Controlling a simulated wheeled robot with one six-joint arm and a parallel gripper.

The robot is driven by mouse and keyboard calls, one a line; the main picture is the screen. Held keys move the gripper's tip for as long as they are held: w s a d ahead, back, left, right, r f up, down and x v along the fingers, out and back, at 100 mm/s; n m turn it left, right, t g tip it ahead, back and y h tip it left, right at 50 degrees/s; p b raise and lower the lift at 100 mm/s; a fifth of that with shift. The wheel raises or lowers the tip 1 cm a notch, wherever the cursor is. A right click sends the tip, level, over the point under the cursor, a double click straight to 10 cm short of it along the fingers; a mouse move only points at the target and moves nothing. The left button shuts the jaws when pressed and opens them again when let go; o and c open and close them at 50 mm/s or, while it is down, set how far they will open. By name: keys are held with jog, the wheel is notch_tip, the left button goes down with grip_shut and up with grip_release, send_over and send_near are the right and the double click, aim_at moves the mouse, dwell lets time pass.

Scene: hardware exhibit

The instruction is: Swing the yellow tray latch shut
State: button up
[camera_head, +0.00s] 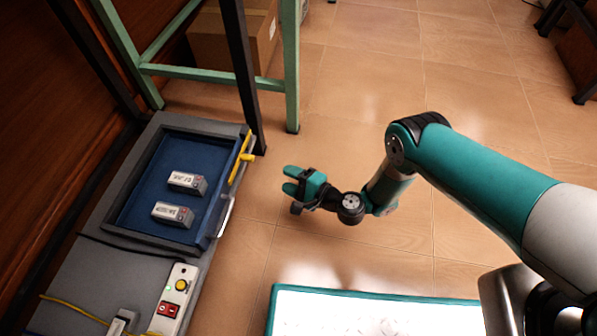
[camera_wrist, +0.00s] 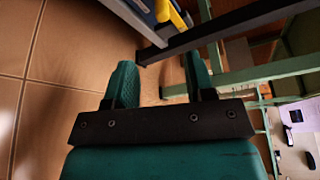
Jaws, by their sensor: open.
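The yellow tray latch (camera_head: 239,163) is a bar with a short knob on the right edge of the blue tray (camera_head: 147,200). The bar lies along the edge and its knob points right. Part of the latch also shows in the wrist view (camera_wrist: 172,14), at the top, past the fingers. My gripper (camera_head: 287,179) is right of the latch over the floor, apart from it. Its two green fingers also show in the wrist view (camera_wrist: 157,72), spread with nothing between them. Whether the latch is engaged cannot be told.
Two grey labelled blocks (camera_head: 185,181) (camera_head: 172,213) lie in the tray. A silver handle (camera_head: 226,215) is on its right side. A control box (camera_head: 178,296) with buttons stands below. A green frame leg (camera_head: 291,80) and a dark post (camera_head: 243,75) rise close behind the latch.

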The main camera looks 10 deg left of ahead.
jog(key=p+v, duration=0.2)
jog(key=p, duration=0.1)
jog(key=shift+s+d, duration=0.15)
jog(key=shift+d, duration=0.1)
dwell(0.4)
